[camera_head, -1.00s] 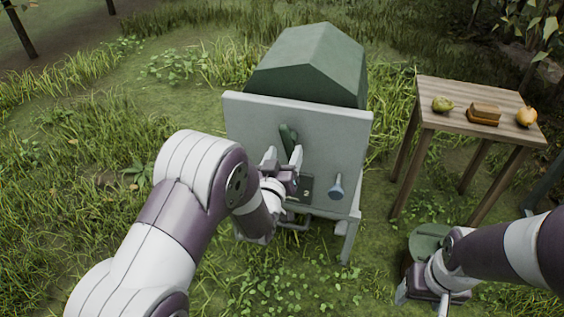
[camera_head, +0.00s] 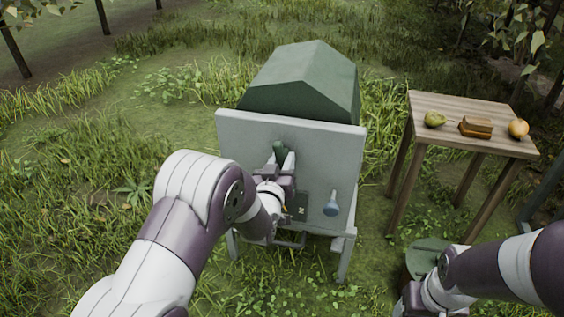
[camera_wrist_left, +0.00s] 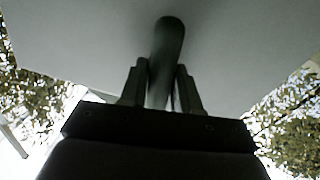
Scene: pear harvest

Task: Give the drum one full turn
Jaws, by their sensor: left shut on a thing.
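The drum (camera_head: 305,80) is a dark green, faceted body behind a grey upright panel (camera_head: 325,150) on legs. A dark green handle (camera_head: 279,151) stands out at the front of the panel. My left gripper (camera_head: 281,164) is shut on this handle, which also shows between the fingers in the left wrist view (camera_wrist_left: 167,60). Where the handle joins the panel is partly hidden by the gripper. My right gripper is at the lower right beside a green-topped round object, its fingers cut off or hidden.
A blue-grey knob or lever (camera_head: 331,205) sticks out of the panel to the right of my left gripper. A wooden table (camera_head: 450,112) at the right holds a green pear (camera_head: 435,119), a brown block (camera_head: 475,126) and an orange-yellow fruit (camera_head: 518,128). Grass surrounds the stand.

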